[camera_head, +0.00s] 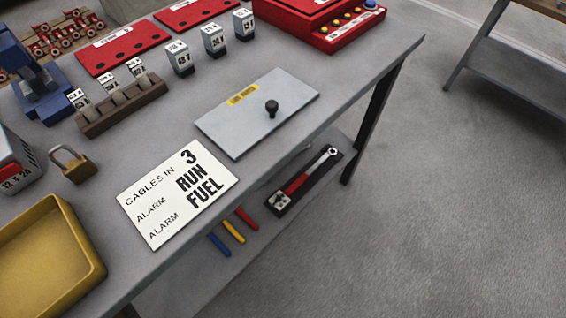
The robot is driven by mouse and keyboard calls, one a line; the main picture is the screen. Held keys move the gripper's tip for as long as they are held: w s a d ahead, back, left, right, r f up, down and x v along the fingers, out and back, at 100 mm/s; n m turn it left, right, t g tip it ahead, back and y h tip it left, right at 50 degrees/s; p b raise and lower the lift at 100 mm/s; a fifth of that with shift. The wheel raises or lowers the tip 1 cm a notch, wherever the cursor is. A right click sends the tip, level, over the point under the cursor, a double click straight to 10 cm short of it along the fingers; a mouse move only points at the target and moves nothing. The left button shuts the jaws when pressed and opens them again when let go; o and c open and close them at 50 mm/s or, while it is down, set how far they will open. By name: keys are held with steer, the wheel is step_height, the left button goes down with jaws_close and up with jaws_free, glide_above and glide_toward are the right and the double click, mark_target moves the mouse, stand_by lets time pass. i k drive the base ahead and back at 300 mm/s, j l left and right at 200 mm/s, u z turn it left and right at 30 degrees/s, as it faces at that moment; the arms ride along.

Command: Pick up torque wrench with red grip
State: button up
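The torque wrench with the red grip (299,182) lies in a dark holder or tray (333,172) on the lower shelf (262,247) of the grey workbench. Its silver ratchet head points to the upper right, and the red grip is toward the lower left. A small pale tag or block with dark marks (281,201) is at the grip end. The bench top overhangs the shelf just left of the wrench. My gripper is not in view.
Red, yellow and blue handles (233,231) lie left of the wrench, partly under the top. The bench top (290,65) carries a sign (165,215), a grey panel with a knob (240,125), a yellow tray (88,240) and a padlock (75,165). Open floor (460,210) lies right.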

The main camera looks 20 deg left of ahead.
mark_target(281, 206)
steer(key=l+u, duration=0.1)
steer(key=u, duration=0.25)
steer(key=l+u, duration=0.1)
steer(key=u, duration=0.25)
steer(key=i+j+z, duration=0.3)
steer(key=i+j, duration=0.5)
steer(key=i, duration=0.1)
